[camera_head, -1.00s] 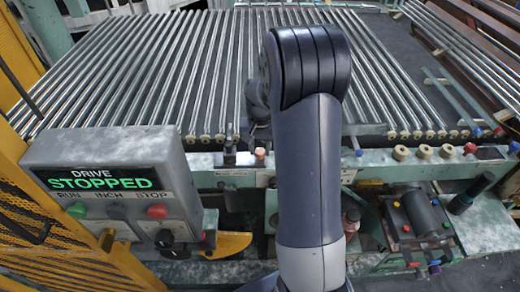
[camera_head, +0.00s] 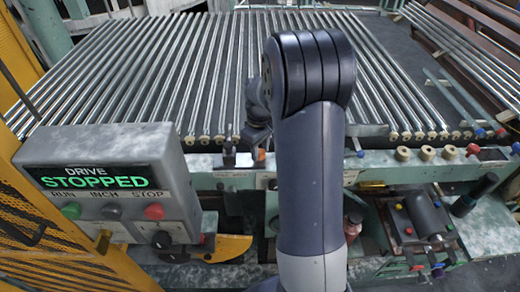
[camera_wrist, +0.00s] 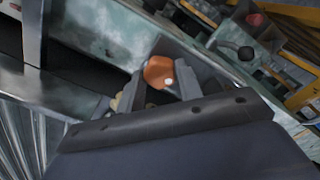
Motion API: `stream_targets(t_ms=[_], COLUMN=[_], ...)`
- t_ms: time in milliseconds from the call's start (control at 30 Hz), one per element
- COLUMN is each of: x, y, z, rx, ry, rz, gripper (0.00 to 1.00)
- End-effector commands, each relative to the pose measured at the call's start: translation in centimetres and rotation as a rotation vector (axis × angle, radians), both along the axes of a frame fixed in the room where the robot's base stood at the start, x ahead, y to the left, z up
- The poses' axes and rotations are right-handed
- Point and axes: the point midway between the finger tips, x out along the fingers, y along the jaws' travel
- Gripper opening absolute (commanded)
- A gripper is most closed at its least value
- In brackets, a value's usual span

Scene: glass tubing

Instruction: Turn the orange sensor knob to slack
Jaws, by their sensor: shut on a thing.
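The orange sensor knob (camera_wrist: 159,72) sits between the two fingers of my gripper (camera_wrist: 160,84) in the wrist view. A white dot shows on its face, toward the lower right. The fingers are shut on the knob's sides. In the head view the knob (camera_head: 260,154) is a small orange spot on the green rail in front of the rollers, partly covered by my dark wrist. The fingertips are hard to make out there. I cannot read any slack marking beside the knob.
The control box screen (camera_head: 98,178) reads "DRIVE STOPPED". Its row of buttons includes a red one (camera_head: 154,212). A bed of parallel metal rollers (camera_head: 150,80) lies behind the rail. A yellow mesh guard (camera_head: 45,265) stands at left, and a dark cylinder (camera_head: 424,213) sits at right.

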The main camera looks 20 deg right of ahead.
Motion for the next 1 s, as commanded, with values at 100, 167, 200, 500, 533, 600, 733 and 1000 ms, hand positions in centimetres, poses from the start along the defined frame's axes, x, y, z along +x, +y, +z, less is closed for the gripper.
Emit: stream_targets(t_ms=[100,167,200,500,533,600,733,1000], x=[0.05,0.06,0.06,0.07,0.08,0.08,0.08,0.08], y=[0.0,-0.01,-0.01,-0.01,-0.01,-0.01,-0.01,-0.01], z=[0.02,0.02,0.03,0.06,0.06,0.07,0.08,0.1], rx=[0.0,0.0,-0.001,-0.001,-0.002,-0.002,-0.002,-0.001], ry=[-0.002,-0.002,-0.003,-0.003,-0.003,-0.003,-0.003,-0.003], rz=[0.111,0.167,0.206,0.483,0.509,0.565,0.657,0.784], gripper=[0.11,0.11,0.11,0.11,0.11,0.11,0.11,0.11])
